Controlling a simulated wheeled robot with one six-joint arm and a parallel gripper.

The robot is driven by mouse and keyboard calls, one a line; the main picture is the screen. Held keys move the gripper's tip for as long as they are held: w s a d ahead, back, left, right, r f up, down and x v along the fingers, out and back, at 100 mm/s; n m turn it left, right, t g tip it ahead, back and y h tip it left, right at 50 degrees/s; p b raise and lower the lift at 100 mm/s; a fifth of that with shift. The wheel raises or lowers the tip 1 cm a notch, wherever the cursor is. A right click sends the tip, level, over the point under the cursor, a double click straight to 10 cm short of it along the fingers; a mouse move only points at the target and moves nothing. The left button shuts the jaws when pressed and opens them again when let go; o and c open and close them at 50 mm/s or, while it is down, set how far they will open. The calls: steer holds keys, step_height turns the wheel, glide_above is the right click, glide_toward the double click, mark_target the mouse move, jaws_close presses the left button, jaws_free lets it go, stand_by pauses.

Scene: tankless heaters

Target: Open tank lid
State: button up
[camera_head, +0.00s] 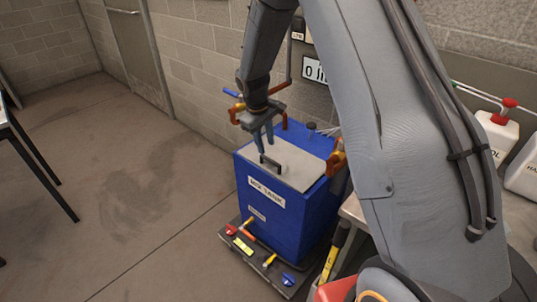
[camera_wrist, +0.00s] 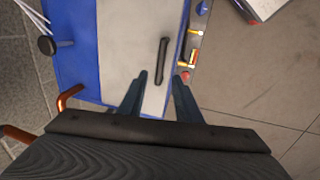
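The blue tank (camera_head: 285,205) stands on a low dark base by the wall, with a white label on its front. Its grey lid (camera_head: 297,168) lies flat and closed on top. A dark bar handle (camera_head: 271,163) sits on the lid near its left front edge. My gripper (camera_head: 264,150) points down over the lid, close to the handle. In the wrist view the fingers (camera_wrist: 161,80) are apart and empty. The handle (camera_wrist: 162,63) shows beyond the fingertips, roughly between their lines. I cannot tell the exact height of the fingertips above the lid.
Copper pipes and valves (camera_head: 337,160) stand at the tank's right side. Colored valves (camera_head: 270,260) sit on the base in front. White jugs (camera_head: 497,130) stand at the right. A dark-legged table (camera_head: 45,165) is at far left. The floor left of the tank is clear.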

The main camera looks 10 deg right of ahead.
mark_target(269, 159)
steer(key=shift+w+d+f+p, duration=0.1)
steer(key=shift+d+f+p, duration=0.1)
steer(key=shift+f, duration=0.9)
steer(key=shift+w+d+f+p, duration=0.1)
steer(key=shift+d+f+p, duration=0.15)
steer(key=shift+f, duration=0.85)
steer(key=shift+w+d+f+p, duration=0.1)
steer(key=shift+d+f+p, duration=0.1)
steer(key=shift+f, duration=0.9)
jaws_close()
